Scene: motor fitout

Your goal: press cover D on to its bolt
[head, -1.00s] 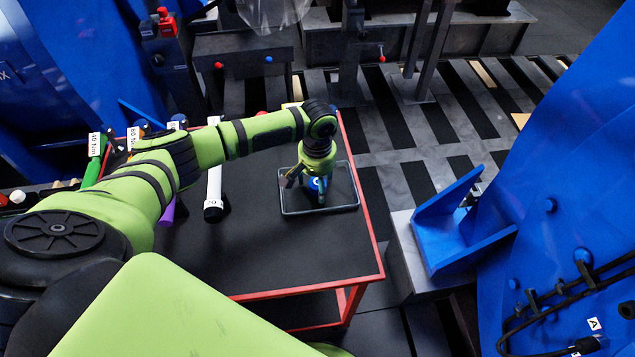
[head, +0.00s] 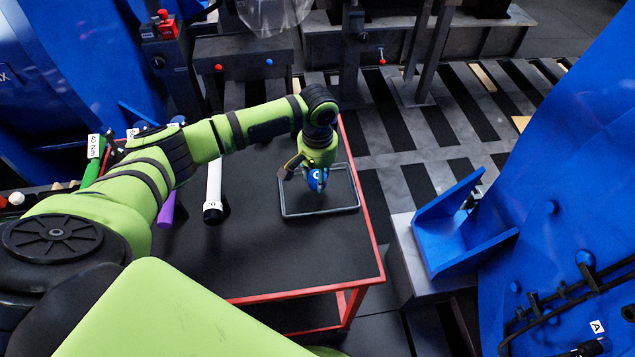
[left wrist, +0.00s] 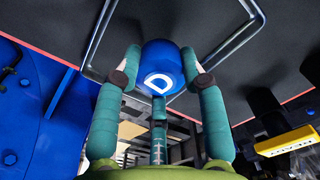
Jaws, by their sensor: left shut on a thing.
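Cover D, a round blue cap with a white letter D (left wrist: 158,75), is held between the fingers of my left gripper (left wrist: 160,82) in the left wrist view. In the head view the blue cover (head: 317,179) shows at the fingertips of my left gripper (head: 311,180), over the wire-edged tray (head: 320,212) on the black table. The height of the cover above the tray is hard to tell. The bolt for cover D cannot be picked out. My right gripper is not in view.
The black table (head: 270,260) has a red rim. A white tube (head: 213,190) and coloured tools lie at its left. A blue bracket (head: 455,230) on a grey block and a large blue housing (head: 580,180) stand at the right. The table front is clear.

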